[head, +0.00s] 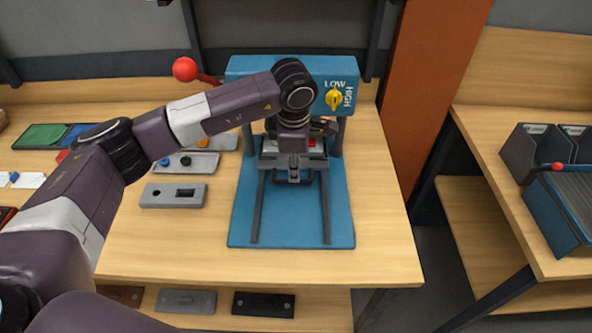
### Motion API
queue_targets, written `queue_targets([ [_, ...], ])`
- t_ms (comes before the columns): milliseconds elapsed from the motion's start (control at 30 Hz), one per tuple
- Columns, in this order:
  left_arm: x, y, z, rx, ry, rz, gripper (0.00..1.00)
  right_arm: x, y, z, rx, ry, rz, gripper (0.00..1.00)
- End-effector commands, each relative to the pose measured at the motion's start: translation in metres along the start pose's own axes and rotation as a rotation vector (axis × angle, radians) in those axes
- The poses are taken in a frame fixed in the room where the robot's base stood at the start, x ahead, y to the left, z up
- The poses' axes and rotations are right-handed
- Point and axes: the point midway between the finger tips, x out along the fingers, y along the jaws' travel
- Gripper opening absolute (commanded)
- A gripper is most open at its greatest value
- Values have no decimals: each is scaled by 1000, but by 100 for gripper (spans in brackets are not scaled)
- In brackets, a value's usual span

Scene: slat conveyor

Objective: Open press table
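The blue press (248,70) stands at the back of the wooden table, with a red-knobbed lever (185,69) at its left and a yellow dial (334,98) marked LOW and HIGH. Its blue base (290,225) carries two dark rails running toward me. The press table (270,164) sits at the far end of the rails, under the press head, mostly hidden by my arm; something red and white shows on it. My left gripper (293,177) is at the table's front edge, by its handle. Its fingers are small and overlap the handle, so I cannot tell their grip. My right gripper is out of view.
Grey plates (174,195) lie left of the press, with green and blue trays (44,137) farther left. The front part of the rails is clear. A lower shelf (325,310) holds several plates. A blue bin (560,205) stands on the right-hand table, beyond a gap.

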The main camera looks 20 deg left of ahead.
Motion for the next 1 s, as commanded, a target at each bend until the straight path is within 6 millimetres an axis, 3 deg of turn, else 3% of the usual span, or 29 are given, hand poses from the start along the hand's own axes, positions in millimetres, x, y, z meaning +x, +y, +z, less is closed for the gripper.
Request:
queue_targets([
  [133,22,-1,0,0,0,-4,27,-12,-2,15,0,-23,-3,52],
  [300,43,0,1,1,0,-3,27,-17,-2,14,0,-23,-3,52],
  [667,50,0,1,2,-1,0,27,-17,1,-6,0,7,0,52],
  [900,50,0,1,1,-1,0,1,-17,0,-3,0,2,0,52],
  [1000,50,0,1,1,-1,0,0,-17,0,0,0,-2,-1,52],
])
